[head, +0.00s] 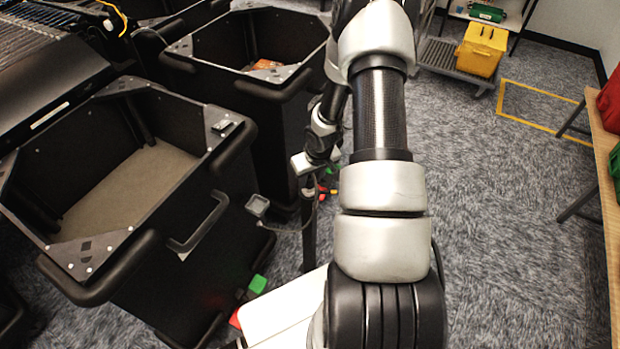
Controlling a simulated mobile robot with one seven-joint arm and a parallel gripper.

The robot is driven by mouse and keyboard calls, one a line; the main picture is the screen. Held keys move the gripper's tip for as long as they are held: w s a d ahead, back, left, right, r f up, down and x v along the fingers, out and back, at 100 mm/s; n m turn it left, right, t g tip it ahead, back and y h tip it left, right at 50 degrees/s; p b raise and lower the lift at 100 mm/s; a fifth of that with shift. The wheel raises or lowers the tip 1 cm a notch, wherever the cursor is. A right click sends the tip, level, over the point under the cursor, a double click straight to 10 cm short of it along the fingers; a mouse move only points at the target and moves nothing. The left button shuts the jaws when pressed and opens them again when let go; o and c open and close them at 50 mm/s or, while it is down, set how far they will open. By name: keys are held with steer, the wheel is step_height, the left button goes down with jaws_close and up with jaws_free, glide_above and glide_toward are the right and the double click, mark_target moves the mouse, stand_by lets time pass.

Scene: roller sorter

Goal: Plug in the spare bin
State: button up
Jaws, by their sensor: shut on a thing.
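A large black open bin (187,235) stands at the left front, with chamfered grey corner plates, a side handle and a tan floor; it looks empty. It seems to be the spare bin, though no label shows. A small grey square fitting (257,205) shows at its right side; I cannot tell whether it is fixed to the bin. My gripper (303,166) is small and partly hidden, right of this bin and near the fitting. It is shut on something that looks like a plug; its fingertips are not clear. A thin dark cable (318,205) hangs just beside it.
A second black bin (215,82) stands behind, with an orange item inside. A roller sorter (40,55) fills the upper left.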

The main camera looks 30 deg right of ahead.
steer(key=shift+f, duration=0.25)
steer(key=o, duration=1.3)
steer(key=shift+c, duration=0.2)
